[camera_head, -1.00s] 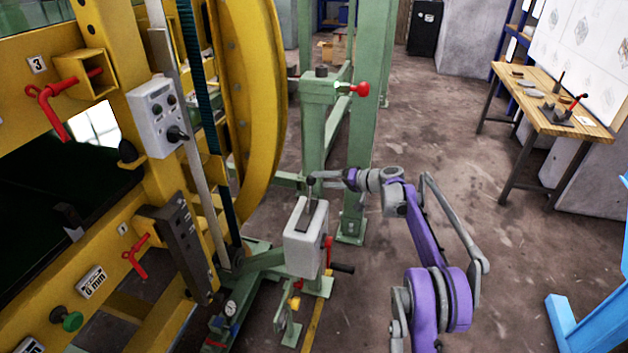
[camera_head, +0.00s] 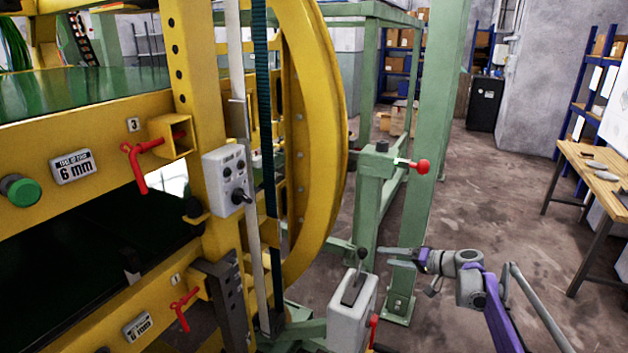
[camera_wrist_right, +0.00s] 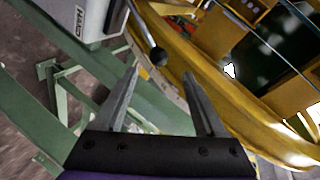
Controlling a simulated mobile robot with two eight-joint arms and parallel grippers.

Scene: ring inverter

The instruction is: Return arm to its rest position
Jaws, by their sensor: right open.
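My right gripper (camera_head: 385,252) is open and empty in the head view, at the end of my purple and grey arm (camera_head: 497,315). Its fingertips point left, towards the lever with a dark ball knob (camera_head: 362,254) on top of a light grey control box (camera_head: 352,312). A small gap shows between the fingertips and the knob. In the right wrist view the two spread fingers (camera_wrist_right: 160,80) frame the black knob (camera_wrist_right: 158,56), which lies just beyond the tips. My left gripper is in neither view.
The yellow ring machine (camera_head: 310,130) fills the left and centre. Green posts (camera_head: 428,150) stand just behind my right gripper, with a red-knobbed pin (camera_head: 421,166). A wooden workbench (camera_head: 590,172) stands at the right. Floor between the bench and the posts is clear.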

